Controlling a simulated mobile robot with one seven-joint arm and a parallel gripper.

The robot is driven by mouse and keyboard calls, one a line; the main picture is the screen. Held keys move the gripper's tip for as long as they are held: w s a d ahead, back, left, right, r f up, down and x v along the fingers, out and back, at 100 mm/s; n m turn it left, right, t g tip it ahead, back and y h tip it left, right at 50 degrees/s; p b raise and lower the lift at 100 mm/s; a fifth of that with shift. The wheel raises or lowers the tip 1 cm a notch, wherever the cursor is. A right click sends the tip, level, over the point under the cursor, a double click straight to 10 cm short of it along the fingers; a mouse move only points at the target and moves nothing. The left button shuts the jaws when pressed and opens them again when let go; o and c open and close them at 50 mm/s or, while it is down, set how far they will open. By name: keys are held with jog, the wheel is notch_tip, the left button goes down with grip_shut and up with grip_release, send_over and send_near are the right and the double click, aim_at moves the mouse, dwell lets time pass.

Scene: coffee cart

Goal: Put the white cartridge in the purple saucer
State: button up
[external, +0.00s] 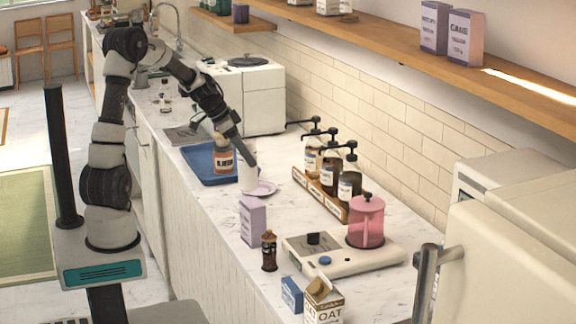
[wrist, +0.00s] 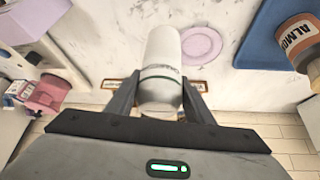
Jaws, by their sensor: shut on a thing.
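The white cartridge (external: 247,178) is upright over the counter, just left of the purple saucer (external: 264,188). My gripper (external: 246,155) is shut on its upper part. In the wrist view the cartridge (wrist: 160,65) sits between the two fingers (wrist: 160,98), with a dark green band around it. The saucer (wrist: 203,45) lies flat and empty beside it there, partly overlapped by the cartridge's outline. I cannot tell whether the cartridge's base touches the counter.
A blue tray (external: 196,157) with a labelled jar (external: 224,161) stands behind the saucer. A purple box (external: 253,220) stands in front of it. A wooden rack (external: 318,197) of pump bottles is to the right. A pink press (external: 367,224) stands on a white scale-like base.

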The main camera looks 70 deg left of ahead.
jog(key=w+a+r, duration=0.4)
jog(key=w+a, duration=0.2)
jog(key=a, duration=0.1)
notch_tip(320, 180, down, 9)
jog(key=shift+a+b, duration=0.15)
jog(key=shift+b, duration=0.2)
jog(key=shift+w+f, duration=0.1)
jog(key=shift+f, duration=0.15)
jog(key=o, duration=1.3)
